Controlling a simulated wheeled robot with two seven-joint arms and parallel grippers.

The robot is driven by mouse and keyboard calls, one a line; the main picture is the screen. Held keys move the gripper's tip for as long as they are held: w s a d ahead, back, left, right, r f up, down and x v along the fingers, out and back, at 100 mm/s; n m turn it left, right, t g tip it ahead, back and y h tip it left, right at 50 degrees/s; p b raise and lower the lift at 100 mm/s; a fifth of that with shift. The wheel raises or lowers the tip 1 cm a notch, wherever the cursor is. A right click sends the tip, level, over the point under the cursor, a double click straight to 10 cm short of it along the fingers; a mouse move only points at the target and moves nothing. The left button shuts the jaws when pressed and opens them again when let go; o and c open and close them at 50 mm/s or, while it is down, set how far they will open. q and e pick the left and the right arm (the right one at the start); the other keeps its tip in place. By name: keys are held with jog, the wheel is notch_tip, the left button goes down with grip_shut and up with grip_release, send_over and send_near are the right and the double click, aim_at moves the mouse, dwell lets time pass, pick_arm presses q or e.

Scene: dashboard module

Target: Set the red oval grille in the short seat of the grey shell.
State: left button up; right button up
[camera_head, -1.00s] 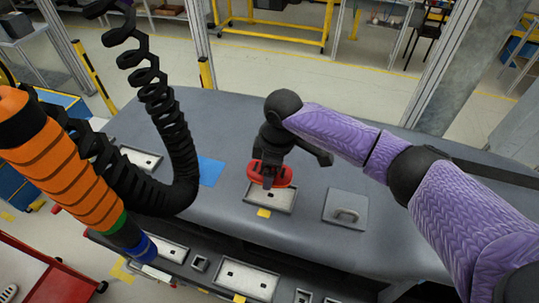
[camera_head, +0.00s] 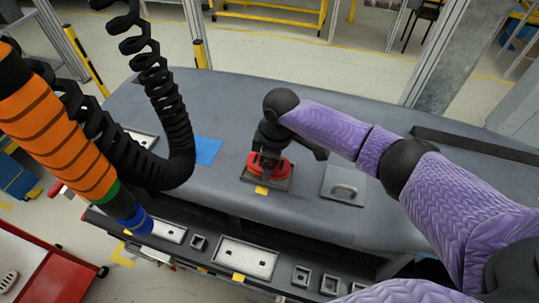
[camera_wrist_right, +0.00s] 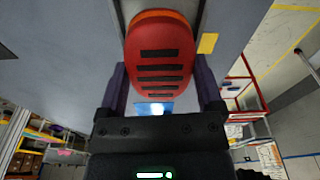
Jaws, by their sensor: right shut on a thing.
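The red oval grille (camera_head: 281,171) is in my right gripper (camera_head: 268,170), over the pale-rimmed recess (camera_head: 280,187) near the front middle of the grey shell (camera_head: 225,110). The grille covers most of that recess; I cannot tell whether it is fully down. In the right wrist view the grille (camera_wrist_right: 160,60) shows its dark slots between the two fingers, which are shut on it. A yellow tag (camera_head: 262,190) marks the recess's front edge. My left gripper is not in view.
A grey plate with a handle (camera_head: 343,186) lies right of the recess. A blue patch (camera_head: 207,151) lies left. A black coil (camera_head: 165,110) and an orange banded cylinder (camera_head: 62,135) fill the left side. A longer recess (camera_head: 246,259) and small square ones (camera_head: 301,275) line the front.

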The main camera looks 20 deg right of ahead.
jog(key=shift+s+f, duration=0.1)
jog(key=shift+f, duration=0.45)
jog(key=o, duration=1)
jog(key=shift+f, duration=0.1)
